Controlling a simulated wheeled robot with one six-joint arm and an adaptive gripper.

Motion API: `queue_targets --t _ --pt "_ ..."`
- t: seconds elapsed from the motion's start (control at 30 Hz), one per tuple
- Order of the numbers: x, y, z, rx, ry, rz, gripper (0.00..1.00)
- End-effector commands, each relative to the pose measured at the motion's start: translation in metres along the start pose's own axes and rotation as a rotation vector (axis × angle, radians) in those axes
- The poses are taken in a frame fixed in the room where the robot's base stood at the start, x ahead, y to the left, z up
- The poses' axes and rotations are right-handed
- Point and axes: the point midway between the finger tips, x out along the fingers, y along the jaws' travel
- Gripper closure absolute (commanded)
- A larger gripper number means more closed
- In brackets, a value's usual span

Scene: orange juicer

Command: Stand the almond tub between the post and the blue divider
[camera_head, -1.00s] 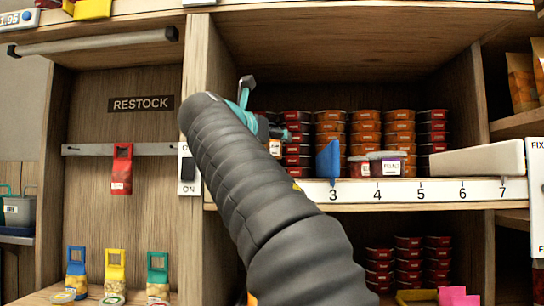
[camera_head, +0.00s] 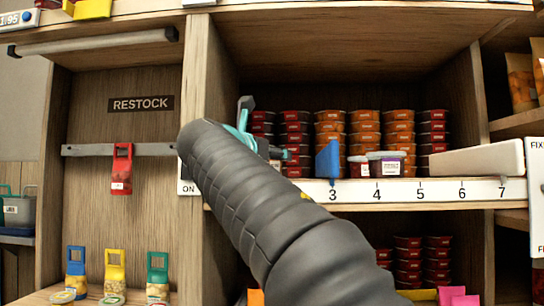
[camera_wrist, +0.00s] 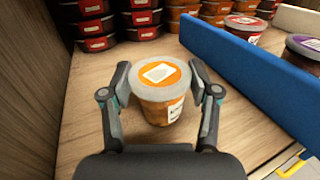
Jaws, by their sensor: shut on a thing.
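My gripper (camera_wrist: 160,95) is shut on an orange-lidded tub (camera_wrist: 160,74) with a white label, taken as the almond tub. The tub is upright; I cannot tell whether its base touches the shelf. It lies between the wooden post side (camera_wrist: 25,85) on the left and the blue divider (camera_wrist: 245,70) on the right, apart from both. In the head view the post (camera_head: 208,90) and blue divider (camera_head: 328,162) show, while my arm hides most of my gripper (camera_head: 246,122) and the tub.
Stacks of red-lidded tubs (camera_wrist: 92,25) and orange-lidded tubs (camera_head: 364,130) stand behind. Right of the divider are a red-labelled tub (camera_wrist: 246,28) and a purple-lidded tub (camera_wrist: 306,46). A numbered strip (camera_head: 440,192) edges the shelf. Bare wood lies around the held tub.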

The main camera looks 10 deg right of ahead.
Motion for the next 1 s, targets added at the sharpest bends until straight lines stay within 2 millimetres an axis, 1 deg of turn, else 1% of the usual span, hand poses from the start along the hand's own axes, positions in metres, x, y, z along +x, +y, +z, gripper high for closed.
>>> queue_targets --t 0.03,0.07,0.1,0.13,0.17,0.47,0.57,0.67,0.73,1.0 --pt "0.000 0.000 -0.002 0.000 0.000 0.000 0.74" --pt "0.000 0.000 -0.002 0.000 0.000 0.000 0.37" --pt "0.000 0.000 -0.001 0.000 0.000 0.000 0.27" --pt "0.000 0.000 -0.001 0.000 0.000 0.000 0.19" --pt "0.000 0.000 -0.001 0.000 0.000 0.000 0.14" --pt "0.000 0.000 -0.001 0.000 0.000 0.000 0.14" --pt "0.000 0.000 0.003 0.001 0.000 0.000 0.14" --pt "-0.011 0.001 0.002 0.000 0.000 0.003 0.14" --pt "-0.022 0.001 0.002 0.000 -0.001 0.004 0.14" --pt "-0.075 0.001 0.002 0.000 -0.001 0.005 0.14"
